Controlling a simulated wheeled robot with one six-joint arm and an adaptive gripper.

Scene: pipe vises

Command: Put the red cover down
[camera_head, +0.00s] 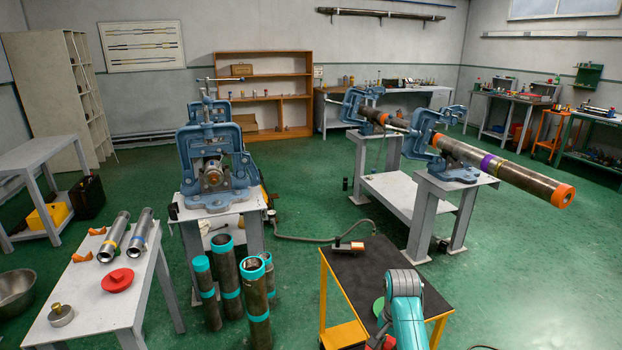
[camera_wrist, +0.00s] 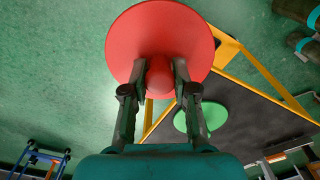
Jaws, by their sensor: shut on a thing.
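A round red cover (camera_wrist: 160,30) with a knob is held in my gripper (camera_wrist: 160,72) in the wrist view. The two fingers are shut on the knob, and the disc spreads beyond them. The green floor and the edge of the yellow-framed cart show behind it. In the head view my arm hides most of the gripper, and only a bit of red (camera_head: 381,343) shows at the bottom edge. Another red lidded disc (camera_head: 117,280) lies on the white table (camera_head: 95,318) at the left.
A dark-topped yellow cart (camera_head: 350,275) stands in front, with a green disc (camera_wrist: 192,118) and a small block-like item (camera_head: 347,246) on it. Teal-ringed pipes (camera_head: 229,275) stand on the floor to its left. Vises hold a long pipe (camera_head: 520,180) behind.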

